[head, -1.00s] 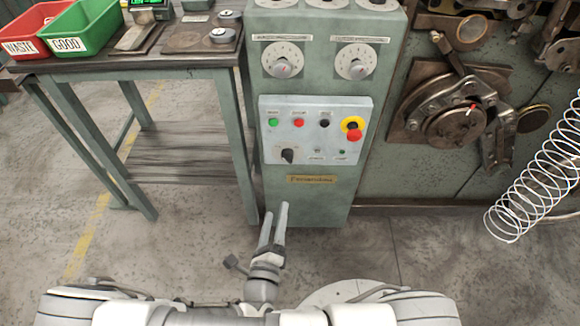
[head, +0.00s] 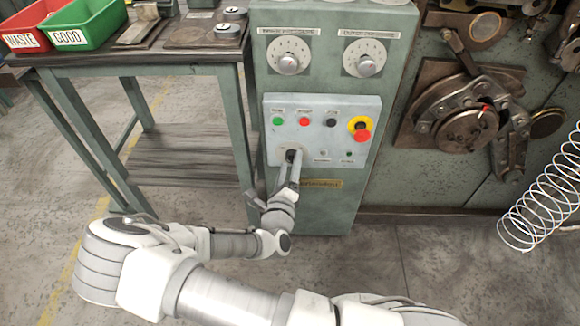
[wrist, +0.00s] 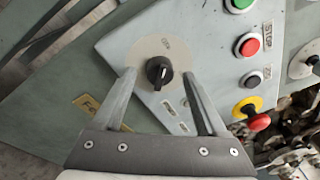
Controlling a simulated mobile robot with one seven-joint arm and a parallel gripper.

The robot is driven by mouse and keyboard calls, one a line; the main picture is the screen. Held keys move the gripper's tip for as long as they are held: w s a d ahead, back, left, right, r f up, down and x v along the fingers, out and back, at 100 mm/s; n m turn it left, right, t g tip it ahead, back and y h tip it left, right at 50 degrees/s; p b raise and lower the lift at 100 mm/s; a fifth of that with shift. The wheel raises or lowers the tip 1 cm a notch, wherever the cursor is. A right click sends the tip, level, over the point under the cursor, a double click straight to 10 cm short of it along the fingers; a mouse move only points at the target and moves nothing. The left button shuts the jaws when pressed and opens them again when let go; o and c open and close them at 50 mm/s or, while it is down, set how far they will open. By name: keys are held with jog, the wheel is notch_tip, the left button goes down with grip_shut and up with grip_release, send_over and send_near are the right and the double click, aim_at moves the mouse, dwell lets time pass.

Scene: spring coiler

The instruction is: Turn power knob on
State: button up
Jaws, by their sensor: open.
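The black power knob (head: 291,156) sits at the lower left of the light grey control panel (head: 345,108) on the green cabinet. In the wrist view the knob (wrist: 159,72) shows a white pointer mark on a pale round plate. My gripper (head: 289,165) is open at the knob in the head view. In the wrist view the fingers of my gripper (wrist: 158,80) are spread, one on each side of the knob, with a gap on both sides. I cannot tell how far the fingertips are from the panel face.
Green (head: 278,121), red (head: 304,121) and black (head: 331,122) buttons and a red emergency stop (head: 362,134) sit near the knob. A workbench (head: 165,60) with bins stands left. A coiling machine (head: 465,130) and a wire spring (head: 540,205) are right.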

jog(key=shift+w, duration=0.2)
grip_shut()
dwell(0.3)
